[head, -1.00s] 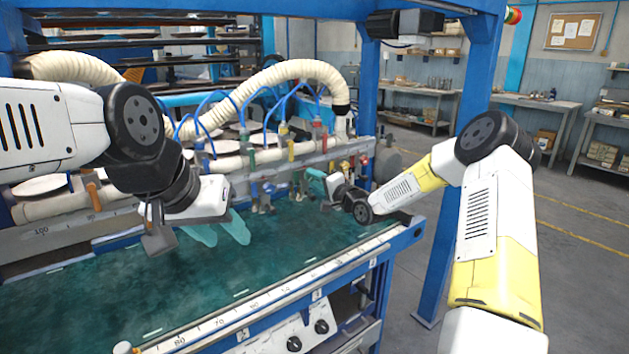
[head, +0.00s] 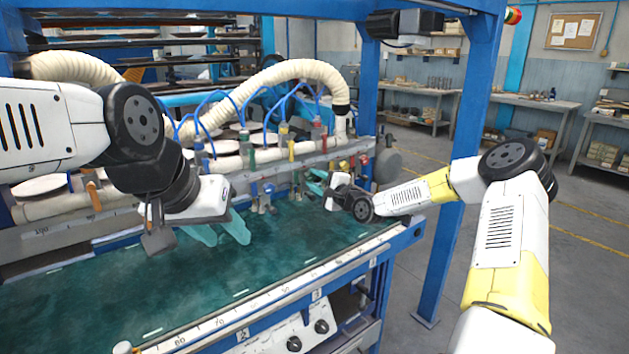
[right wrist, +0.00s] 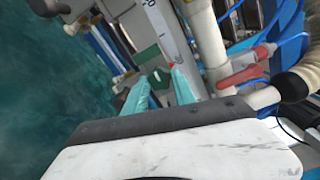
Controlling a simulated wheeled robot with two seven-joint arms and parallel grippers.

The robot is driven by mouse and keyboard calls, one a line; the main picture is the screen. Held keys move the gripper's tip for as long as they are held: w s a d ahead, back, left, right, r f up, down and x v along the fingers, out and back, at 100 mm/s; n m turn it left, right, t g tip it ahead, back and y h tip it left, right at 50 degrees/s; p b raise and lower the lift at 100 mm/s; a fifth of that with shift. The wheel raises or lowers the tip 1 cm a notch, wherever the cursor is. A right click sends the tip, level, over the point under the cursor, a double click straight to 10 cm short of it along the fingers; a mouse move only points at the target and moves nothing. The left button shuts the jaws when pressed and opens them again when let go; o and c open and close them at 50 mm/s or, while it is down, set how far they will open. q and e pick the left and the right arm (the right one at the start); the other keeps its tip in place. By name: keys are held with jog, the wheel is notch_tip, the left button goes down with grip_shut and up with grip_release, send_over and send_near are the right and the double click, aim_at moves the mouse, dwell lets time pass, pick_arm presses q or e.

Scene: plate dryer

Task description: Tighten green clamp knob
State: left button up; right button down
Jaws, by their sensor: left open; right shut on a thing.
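The green clamp knob (right wrist: 148,55) shows in the right wrist view, just beyond and between the teal fingertips. My right gripper (right wrist: 161,80) is shut on it. In the head view my right gripper (head: 315,182) is at the far rail, near its right end; the knob is too small and covered there to make out clearly. My left gripper (head: 221,234) is open and empty, with its teal fingers apart above the green table surface (head: 130,300), well to the left of the right gripper.
A row of colored valves, such as a red handle (right wrist: 243,68), and blue hoses stands behind the rail (head: 265,180). A thick cream hose (head: 270,75) arches above. A blue frame post (head: 445,240) stands beside my right arm. The front of the table is clear.

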dwell(0.3)
jog(key=c, duration=1)
grip_release()
jog(key=shift+c, duration=0.2)
jog(key=v, duration=0.8)
jog(key=shift+a, duration=0.1)
